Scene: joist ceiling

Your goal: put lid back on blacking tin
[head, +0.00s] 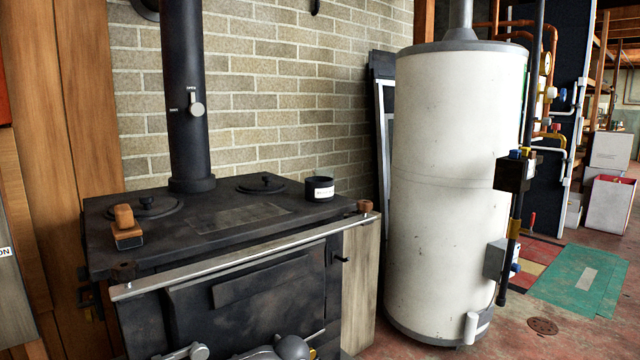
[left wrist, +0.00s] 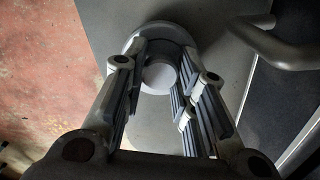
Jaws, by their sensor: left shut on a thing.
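The blacking tin (head: 320,188), a short black round tin with a white label, stands upright near the right rear corner of the stove top (head: 170,245). Its top looks open and dark, with no lid on it. In the left wrist view, my left gripper (left wrist: 162,62) has its fingers on either side of a pale round thing (left wrist: 160,76), and is shut on it. This may be the lid, but the fingers hide part of it. My right gripper is not in view.
A wooden-handled brush (head: 127,230) sits at the stove top's left front. A metal rail (head: 250,256) runs along the front edge. A white tank (head: 452,190) stands right of the stove.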

